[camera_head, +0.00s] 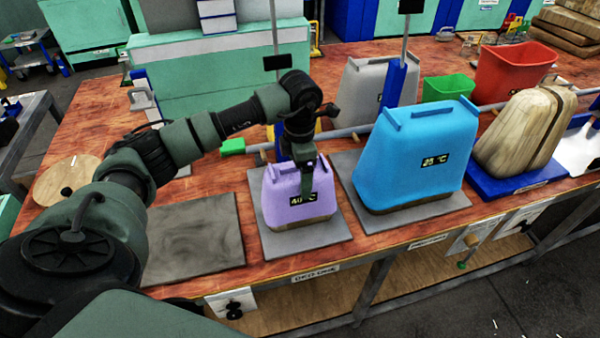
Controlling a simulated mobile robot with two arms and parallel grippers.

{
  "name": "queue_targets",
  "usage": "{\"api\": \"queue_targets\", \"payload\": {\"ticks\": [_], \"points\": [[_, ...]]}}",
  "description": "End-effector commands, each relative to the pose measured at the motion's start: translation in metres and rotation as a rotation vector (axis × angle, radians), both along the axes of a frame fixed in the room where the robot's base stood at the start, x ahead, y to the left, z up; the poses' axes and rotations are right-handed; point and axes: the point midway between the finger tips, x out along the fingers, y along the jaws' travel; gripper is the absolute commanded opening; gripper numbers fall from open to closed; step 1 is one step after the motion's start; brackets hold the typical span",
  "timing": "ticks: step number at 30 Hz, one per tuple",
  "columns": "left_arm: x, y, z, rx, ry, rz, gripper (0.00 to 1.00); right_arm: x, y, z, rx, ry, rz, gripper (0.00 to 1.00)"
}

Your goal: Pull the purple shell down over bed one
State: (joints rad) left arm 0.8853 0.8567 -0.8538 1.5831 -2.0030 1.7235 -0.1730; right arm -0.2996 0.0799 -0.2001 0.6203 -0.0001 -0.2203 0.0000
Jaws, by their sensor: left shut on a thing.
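The purple shell (290,209) stands upright over the grey bed plate (268,240) at the front middle of the table. Its display reads about 40 °C. A thin brownish strip shows under its lower edge, just above the plate. A label on the table edge in front of this plate appears to read bed one (315,276). My left gripper (306,172) points down at the shell's top and is shut on the purple shell. The gripper hides the exact grasp point. My right gripper is not in view.
A blue shell (405,160) stands on the plate just to the right. A wooden-looking form (525,130) sits on a blue base (515,183) further right. A bare grey slab (192,235) lies to the left. A grey shell (363,95) and a red bin (512,72) stand behind.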

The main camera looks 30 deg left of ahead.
Motion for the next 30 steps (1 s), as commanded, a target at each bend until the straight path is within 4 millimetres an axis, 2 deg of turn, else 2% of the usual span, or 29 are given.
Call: {"api": "queue_targets", "payload": {"ticks": [12,13,14,23,26,30], "points": [[0.0,0.0,-0.007,0.0,0.0,0.0,0.13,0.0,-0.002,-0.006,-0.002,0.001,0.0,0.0],[0.0,0.0,-0.006,0.0,0.0,0.0,0.91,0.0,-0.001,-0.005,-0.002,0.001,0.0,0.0],[0.0,0.0,-0.006,0.0,0.0,0.0,1.0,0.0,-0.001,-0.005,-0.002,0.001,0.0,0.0],[0.001,0.0,-0.003,-0.001,-0.002,0.0,1.0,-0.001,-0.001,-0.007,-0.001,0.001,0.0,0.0],[0.001,0.0,0.008,0.0,-0.004,-0.001,1.0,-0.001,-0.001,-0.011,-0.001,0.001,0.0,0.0],[0.001,0.0,0.032,0.0,-0.005,0.001,1.0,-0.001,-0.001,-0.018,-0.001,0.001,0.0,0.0]]}}
